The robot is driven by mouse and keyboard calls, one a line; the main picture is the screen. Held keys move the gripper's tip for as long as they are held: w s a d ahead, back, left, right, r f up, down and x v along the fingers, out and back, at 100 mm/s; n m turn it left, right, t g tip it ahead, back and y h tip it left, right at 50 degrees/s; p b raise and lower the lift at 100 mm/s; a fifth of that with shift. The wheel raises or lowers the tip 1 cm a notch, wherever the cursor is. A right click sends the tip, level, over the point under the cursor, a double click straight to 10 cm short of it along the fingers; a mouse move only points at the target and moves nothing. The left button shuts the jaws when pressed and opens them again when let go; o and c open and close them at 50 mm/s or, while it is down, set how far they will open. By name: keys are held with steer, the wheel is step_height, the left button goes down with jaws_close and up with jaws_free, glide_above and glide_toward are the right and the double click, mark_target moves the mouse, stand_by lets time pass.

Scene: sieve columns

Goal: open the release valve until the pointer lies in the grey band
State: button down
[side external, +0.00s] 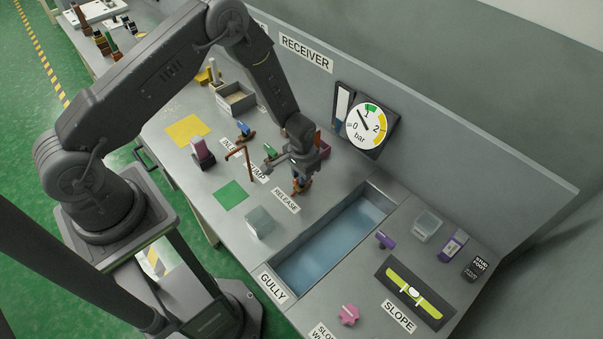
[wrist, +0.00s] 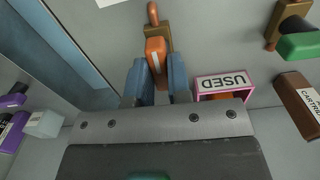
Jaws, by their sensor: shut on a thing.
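The release valve's orange handle (wrist: 155,50) sits between my gripper's two blue fingers (wrist: 158,82) in the wrist view, with a brass-coloured body behind it. In the side view my gripper (side external: 301,181) is down at the valve, by the RELEASE label (side external: 285,201), and is shut on the handle. The round gauge (side external: 366,128) on the back wall is marked 0, 1, 2 bar, with green at the top and yellow on the right. Its dark pointer slants to the upper left of the dial, left of the green. I cannot make out the grey band clearly.
A pink-edged USED box (wrist: 225,86) stands close beside my gripper. The water-filled gully (side external: 378,190) lies to the right.

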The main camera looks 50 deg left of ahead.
steer(key=shift+w, duration=0.1)
steer(key=c, duration=1.1)
jaws_free()
steer(key=shift+o, duration=0.2)
step_height(320, 180, up, 14)
steer(key=s+r+t, duration=0.1)
steer(key=s+r, duration=0.3)
steer(key=r, duration=0.6)
steer(key=s+r+t, duration=0.2)
steer(key=s+r, duration=0.2)
steer(key=r, duration=0.5)
steer(key=s+r+t, duration=0.1)
steer(key=s+r, duration=0.3)
steer(key=s, duration=0.3)
steer(key=s+r+t, duration=0.1)
steer(key=s+r, duration=0.3)
steer(key=s, duration=0.4)
steer(key=shift+r+t, duration=0.2)
steer(key=shift+t, duration=0.1)
